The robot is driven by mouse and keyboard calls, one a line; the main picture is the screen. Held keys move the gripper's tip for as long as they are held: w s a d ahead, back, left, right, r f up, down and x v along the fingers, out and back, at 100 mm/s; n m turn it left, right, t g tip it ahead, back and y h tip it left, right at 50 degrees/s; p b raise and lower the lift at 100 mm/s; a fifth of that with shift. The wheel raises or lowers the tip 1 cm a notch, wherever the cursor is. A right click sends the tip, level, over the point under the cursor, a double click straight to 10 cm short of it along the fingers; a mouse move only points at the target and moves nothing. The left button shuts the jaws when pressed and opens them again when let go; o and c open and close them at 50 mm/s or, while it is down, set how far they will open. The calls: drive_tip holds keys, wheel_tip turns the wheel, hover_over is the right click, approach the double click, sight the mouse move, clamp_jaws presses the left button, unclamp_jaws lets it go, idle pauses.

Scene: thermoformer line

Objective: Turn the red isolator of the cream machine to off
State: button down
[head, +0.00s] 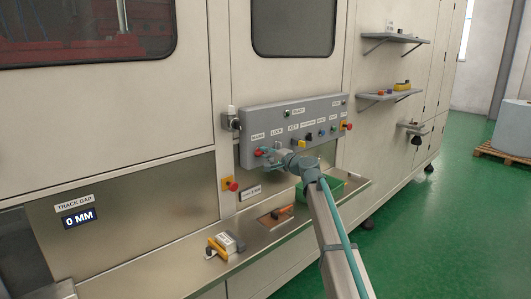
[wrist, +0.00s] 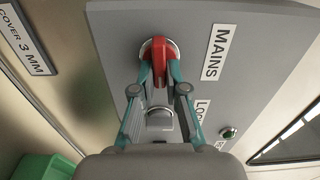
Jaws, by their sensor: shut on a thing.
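The red isolator (wrist: 159,62) is a red lever handle on a round pale plate on the grey control panel (wrist: 115,45), beside the MAINS label (wrist: 215,52). My gripper (wrist: 159,75) is shut on the handle, one teal fingertip against each side. In the wrist view the handle's long side runs up and down the picture, alongside the MAINS label. In the head view the red isolator (head: 258,153) shows at the panel's lower left on the cream machine (head: 120,115), with my gripper (head: 266,152) at it. Its off mark cannot be made out.
A grey knob (wrist: 160,119) sits beside the isolator, between my fingers in the picture. A green bin (head: 330,187) and a yellow-and-white item (head: 225,245) are on the steel ledge (head: 185,262).

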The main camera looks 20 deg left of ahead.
drive_tip(key=shift+m, duration=0.3)
drive_tip(key=c, duration=1.2)
unclamp_jaws()
drive_tip(key=v, duration=1.2)
